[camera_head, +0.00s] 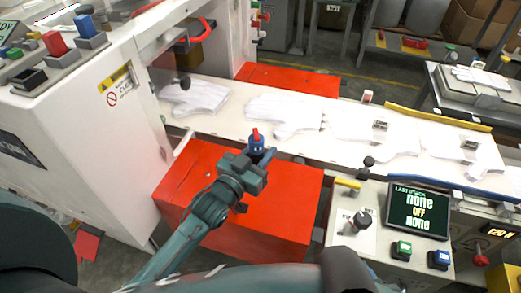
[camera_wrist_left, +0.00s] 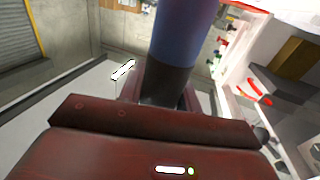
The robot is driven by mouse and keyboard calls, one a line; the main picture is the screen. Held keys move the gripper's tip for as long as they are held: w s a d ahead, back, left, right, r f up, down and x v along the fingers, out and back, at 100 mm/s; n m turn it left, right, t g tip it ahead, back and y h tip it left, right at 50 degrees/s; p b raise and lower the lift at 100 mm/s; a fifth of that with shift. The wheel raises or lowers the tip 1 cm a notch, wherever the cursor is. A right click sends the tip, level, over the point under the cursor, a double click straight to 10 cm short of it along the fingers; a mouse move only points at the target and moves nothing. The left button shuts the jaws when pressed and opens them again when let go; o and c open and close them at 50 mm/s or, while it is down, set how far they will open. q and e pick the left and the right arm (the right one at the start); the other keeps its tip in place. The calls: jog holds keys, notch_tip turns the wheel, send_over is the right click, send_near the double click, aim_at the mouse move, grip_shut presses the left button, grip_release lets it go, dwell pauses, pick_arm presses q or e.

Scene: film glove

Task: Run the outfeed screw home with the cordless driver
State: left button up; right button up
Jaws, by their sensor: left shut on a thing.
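My left gripper (camera_head: 260,158) reaches in over the red cabinet (camera_head: 285,205), near the front edge of the conveyor. It is shut on the cordless driver (camera_head: 257,145), which shows as a small blue body with a red part on top. In the left wrist view the driver (camera_wrist_left: 185,45) is a thick blue and dark grey cylinder standing up between the jaws. The driver's tip is hidden or too small to make out. I cannot pick out the outfeed screw in either view. My right gripper is not in view.
White gloves (camera_head: 283,113) lie along the conveyor (camera_head: 225,125). A white machine (camera_head: 100,140) stands left. At right front is a control panel with a screen (camera_head: 418,209) reading "none OFF none", plus green (camera_head: 401,250) and blue (camera_head: 438,259) buttons. A blue rail (camera_head: 450,188) edges the belt.

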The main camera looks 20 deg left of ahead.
aim_at(261, 135)
pick_arm(q)
jog(key=shift+f+p, duration=0.15)
jog(key=shift+p, duration=0.25)
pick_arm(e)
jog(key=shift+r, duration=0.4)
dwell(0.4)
pick_arm(q)
jog(key=shift+r+p, duration=1.5)
notch_tip(261, 135, up, 3)
jog(key=p, duration=0.3)
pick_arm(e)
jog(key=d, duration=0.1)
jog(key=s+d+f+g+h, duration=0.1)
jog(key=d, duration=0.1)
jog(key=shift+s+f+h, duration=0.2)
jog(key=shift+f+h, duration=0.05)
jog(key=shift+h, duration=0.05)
